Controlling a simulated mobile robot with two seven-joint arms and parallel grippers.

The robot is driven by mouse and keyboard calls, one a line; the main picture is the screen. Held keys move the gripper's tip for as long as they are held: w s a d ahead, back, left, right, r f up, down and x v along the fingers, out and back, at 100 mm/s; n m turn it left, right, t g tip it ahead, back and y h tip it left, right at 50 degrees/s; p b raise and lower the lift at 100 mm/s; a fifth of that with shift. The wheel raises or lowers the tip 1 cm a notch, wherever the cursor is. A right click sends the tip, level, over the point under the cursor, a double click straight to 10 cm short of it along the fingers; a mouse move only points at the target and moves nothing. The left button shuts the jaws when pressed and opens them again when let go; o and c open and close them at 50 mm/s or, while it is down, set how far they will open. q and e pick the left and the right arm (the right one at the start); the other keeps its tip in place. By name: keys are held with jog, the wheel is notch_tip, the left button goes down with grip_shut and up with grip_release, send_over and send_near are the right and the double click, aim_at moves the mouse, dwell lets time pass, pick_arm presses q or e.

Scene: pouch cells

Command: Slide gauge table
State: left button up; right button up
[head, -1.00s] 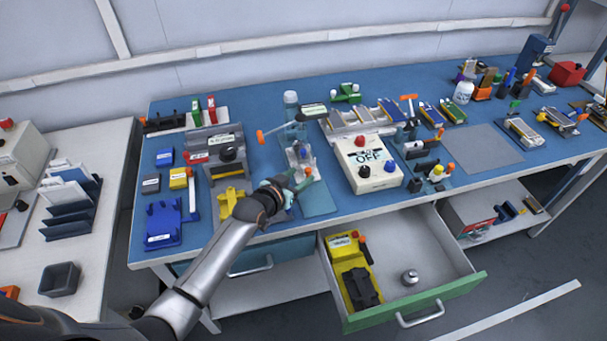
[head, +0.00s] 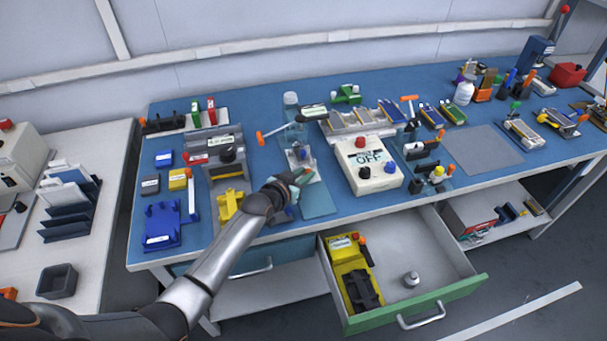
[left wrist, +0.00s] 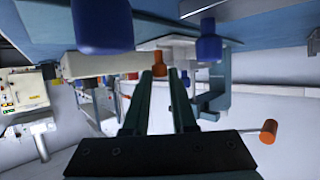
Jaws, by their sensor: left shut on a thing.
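The gauge table (head: 299,154) is a small grey-white fixture with a blue knob, near the front middle of the blue bench. My left gripper (left wrist: 160,74) is at its near side, fingers pointing away in the left wrist view. The fingers are shut on a small orange-brown knob (left wrist: 159,59), which I take to be the gauge table's handle. A blue knob (left wrist: 209,42) is beside it, just right of the fingertips. In the head view my left gripper (head: 296,180) hides the handle and the fixture's near part. My right gripper is out of view.
A white control box (head: 368,175) reading OFF stands close on the right. An orange-tipped lever (head: 260,137) sticks out at the left. A yellow fixture (head: 229,205) is left of my wrist. An open drawer (head: 452,273) with a green front lies below right.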

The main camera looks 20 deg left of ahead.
pick_arm(q)
grip_shut()
dwell(0.9)
